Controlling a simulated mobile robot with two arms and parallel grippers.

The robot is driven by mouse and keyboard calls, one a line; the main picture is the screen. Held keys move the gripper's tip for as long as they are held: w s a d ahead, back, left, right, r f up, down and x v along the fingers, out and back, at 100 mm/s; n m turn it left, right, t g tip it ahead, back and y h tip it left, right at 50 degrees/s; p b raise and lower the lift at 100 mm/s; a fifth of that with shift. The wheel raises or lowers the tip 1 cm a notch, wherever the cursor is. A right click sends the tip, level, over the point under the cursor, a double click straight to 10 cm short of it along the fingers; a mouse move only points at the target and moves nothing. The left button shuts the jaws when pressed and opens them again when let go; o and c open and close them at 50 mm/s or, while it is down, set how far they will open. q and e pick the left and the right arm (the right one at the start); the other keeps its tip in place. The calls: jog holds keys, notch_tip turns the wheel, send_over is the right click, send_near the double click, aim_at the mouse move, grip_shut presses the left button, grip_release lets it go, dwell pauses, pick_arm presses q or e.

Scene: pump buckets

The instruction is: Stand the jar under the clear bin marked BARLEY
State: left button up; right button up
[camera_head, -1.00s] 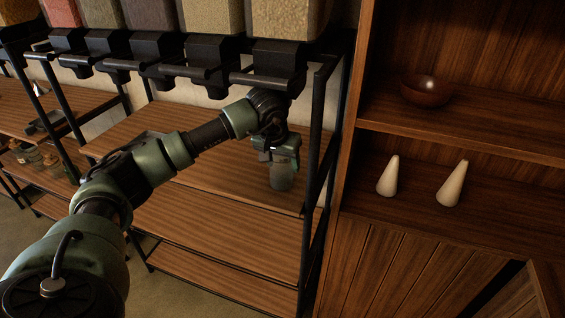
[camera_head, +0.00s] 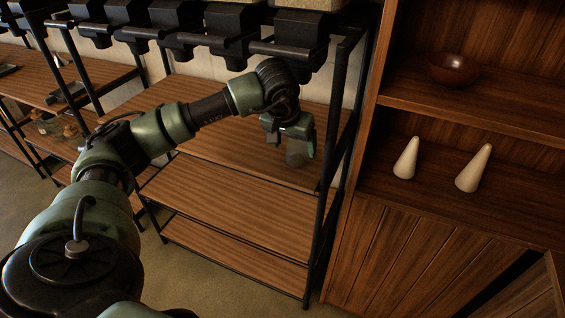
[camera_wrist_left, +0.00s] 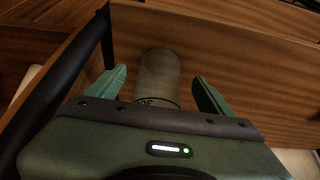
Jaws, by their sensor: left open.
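The jar (camera_head: 296,157) is small, greyish and see-through. It stands on the top wooden shelf board, toward the right end of the rack. My left gripper (camera_head: 291,143) is at the jar, its fingers pointing down and partly hiding it. In the left wrist view the jar (camera_wrist_left: 158,74) shows between the two open fingers, with visible gaps on both sides. Dark dispensers (camera_head: 297,40) hang in a row above the board, the rightmost one above my left wrist. The bins over them are mostly cut off, and no BARLEY mark can be read. My right gripper is not in view.
A black rack post (camera_head: 333,130) stands close to the right of my left gripper. A wooden cabinet beyond it holds a bowl (camera_head: 453,69) and two pale cones (camera_head: 407,158). The board (camera_head: 215,145) left of the jar looks clear, as does the lower shelf (camera_head: 225,195).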

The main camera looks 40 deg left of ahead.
pick_arm(q)
jog(key=s+d+b, duration=0.1)
jog(key=s, duration=0.6)
jog(key=shift+s+d, duration=0.4)
